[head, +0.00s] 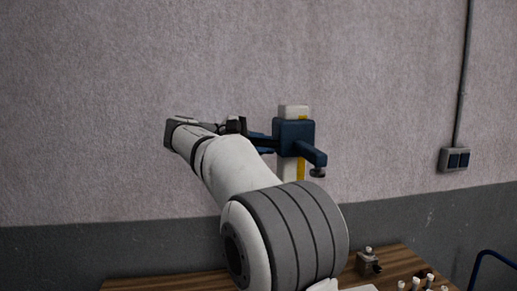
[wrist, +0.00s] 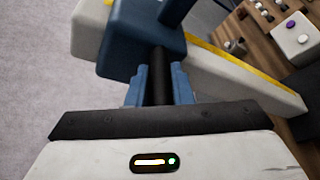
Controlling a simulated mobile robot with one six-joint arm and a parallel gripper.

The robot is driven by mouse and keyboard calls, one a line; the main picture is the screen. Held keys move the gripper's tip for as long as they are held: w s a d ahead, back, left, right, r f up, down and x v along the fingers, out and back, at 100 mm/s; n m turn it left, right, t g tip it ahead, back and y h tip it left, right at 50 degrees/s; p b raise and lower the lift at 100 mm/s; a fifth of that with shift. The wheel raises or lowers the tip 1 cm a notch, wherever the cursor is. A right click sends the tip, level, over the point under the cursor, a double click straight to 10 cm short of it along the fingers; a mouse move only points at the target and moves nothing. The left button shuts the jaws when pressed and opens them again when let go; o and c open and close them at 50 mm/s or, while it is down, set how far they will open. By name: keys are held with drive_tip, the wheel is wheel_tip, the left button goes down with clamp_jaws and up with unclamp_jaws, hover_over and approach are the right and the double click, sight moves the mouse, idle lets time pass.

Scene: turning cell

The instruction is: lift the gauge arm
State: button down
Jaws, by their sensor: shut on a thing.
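The gauge arm (head: 308,152) is a dark blue block with an arm reaching right, on a pale upright post (head: 292,112) with a yellow strip. A dark knob hangs under the arm's right end. In the wrist view the blue block (wrist: 140,38) is close ahead, with a black bar (wrist: 159,77) running from it toward me. My gripper (wrist: 160,85) has its blue fingers on both sides of this bar and is shut on it. In the head view my gripper (head: 258,141) reaches the block from the left; my own arm hides part of it.
A wooden table (head: 400,262) stands below. On it are a small dark device (head: 369,263) and several small pale-topped pieces (head: 428,281) at the right. A blue rail (head: 490,257) curves at the lower right. A switch box (head: 455,159) is on the wall behind.

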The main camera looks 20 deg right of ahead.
drive_tip(key=shift+d+r+p, duration=0.1)
drive_tip(key=shift+r+p, duration=0.3)
drive_tip(key=shift+r, duration=0.55)
drive_tip(key=shift+r, duration=0.1)
drive_tip(key=c, duration=1.5)
unclamp_jaws()
drive_tip(key=shift+w, duration=0.1)
drive_tip(key=shift+o, duration=1)
drive_tip(key=shift+f, duration=0.2)
drive_tip(key=b+v, duration=0.1)
drive_tip(key=v, duration=0.6)
drive_tip(key=shift+a, duration=0.35)
